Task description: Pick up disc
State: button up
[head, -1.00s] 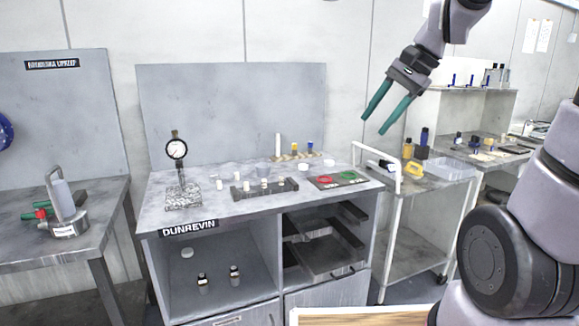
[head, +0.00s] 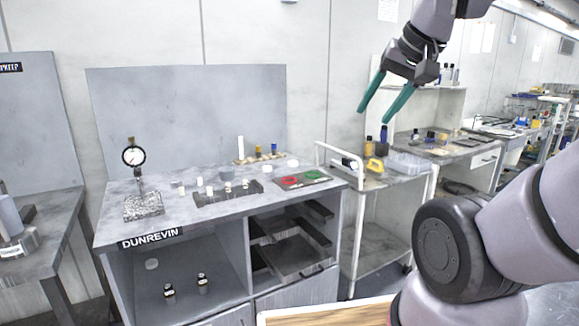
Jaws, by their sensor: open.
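My gripper (head: 386,108) is open and empty, with its two green fingers pointing down, in the upper right of the head view. It hangs in the air, apart from every surface. Which item is the disc is not clear. Small pale round pieces stand on the DUNREVIN bench (head: 165,226); one white round piece (head: 293,163) lies near its back right. A red ring (head: 289,181) and a green ring (head: 312,175) lie on a dark plate at the bench's right.
A dial gauge (head: 134,156) stands on a speckled block at the bench's left. A dark rack (head: 228,193) holds small pieces mid-bench. A white-railed cart (head: 357,231) stands to the right, with another bench behind it. A wood-edged surface (head: 322,314) is at the bottom.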

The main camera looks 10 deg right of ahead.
aim_at(291, 163)
jog(key=i+l+u, duration=0.2)
jog(key=u, duration=0.3)
jog(key=i+l+u, duration=0.15)
jog(key=l+u, duration=0.35)
jog(key=i+l, duration=0.1)
jog(key=l, duration=0.25)
jog(key=i+l+u, duration=0.1)
jog(key=l, duration=0.3)
jog(key=i+l, duration=0.15)
jog(key=l, duration=0.25)
jog(key=i+l+u, duration=0.1)
jog(key=l, duration=0.25)
jog(key=i+l, duration=0.1)
jog(key=l, duration=0.3)
jog(key=u, duration=0.05)
